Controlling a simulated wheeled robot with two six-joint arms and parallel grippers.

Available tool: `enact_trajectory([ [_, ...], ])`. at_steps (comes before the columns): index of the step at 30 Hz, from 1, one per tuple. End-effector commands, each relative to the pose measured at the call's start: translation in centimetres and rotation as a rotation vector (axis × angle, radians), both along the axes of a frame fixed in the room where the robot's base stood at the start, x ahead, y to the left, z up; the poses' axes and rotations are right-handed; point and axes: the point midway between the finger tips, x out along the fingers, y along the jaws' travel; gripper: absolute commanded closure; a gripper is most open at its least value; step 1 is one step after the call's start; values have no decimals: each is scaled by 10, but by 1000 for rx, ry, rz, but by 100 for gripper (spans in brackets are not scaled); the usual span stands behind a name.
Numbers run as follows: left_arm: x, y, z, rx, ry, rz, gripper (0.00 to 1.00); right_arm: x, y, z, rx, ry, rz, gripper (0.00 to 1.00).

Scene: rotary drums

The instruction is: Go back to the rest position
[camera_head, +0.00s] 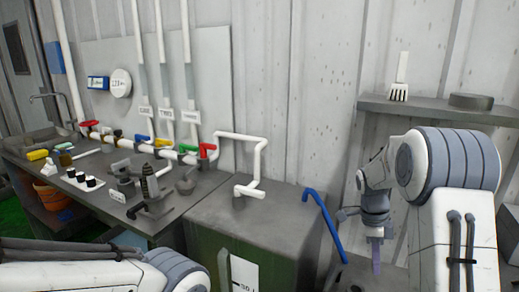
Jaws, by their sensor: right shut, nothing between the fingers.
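My right arm reaches in from the right edge. Its gripper (376,262) points down in front of the wall, just right of a blue bent handle. The fingers are shut and I see nothing between them. My left arm comes in from the left along the bottom edge. Its gripper is outside the picture.
A grey box-shaped cabinet (235,213) with a white bent pipe (258,160) on top stands at centre. The blue handle (325,222) rises beside it. A workbench with valves and clamps (150,190) is at left. A shelf (440,110) holds a brush (400,78).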

Motion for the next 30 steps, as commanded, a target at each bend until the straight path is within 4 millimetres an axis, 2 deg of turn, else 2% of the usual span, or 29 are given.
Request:
enact_trajectory([
  [1, 0, 0, 5, 0, 0, 0, 100, -2, 42, 19, 40, -8, 205, 100],
  [4, 0, 0, 10, 0, 0, 0, 100, -17, 111, 41, 119, -10, 610, 100],
  [6, 0, 0, 13, 0, 0, 0, 100, -35, 154, 53, 168, -9, 892, 100],
  [9, 0, 0, 17, 0, 0, 0, 100, -71, 208, 68, 230, -9, 1297, 100],
  [12, 0, 0, 21, 0, 0, 0, 100, -115, 251, 78, 280, -5, 1702, 100],
  [16, 0, 0, 26, 0, 0, 0, 100, -173, 284, 84, 327, -2, 2177, 100],
  [18, 0, 0, 28, 0, 0, 0, 100, -198, 293, 85, 341, -1, 2382, 100],
  [21, 0, 0, 30, 0, 0, 0, 100, -224, 300, 83, 353, 3, 2596, 100],
  [25, 0, 0, 30, 0, 0, 0, 100, -240, 300, 82, 356, 3, 2734, 100],
  [30, 0, 0, 30, 0, 0, 0, 100, -241, 300, 81, 357, 5, 2746, 100],
])
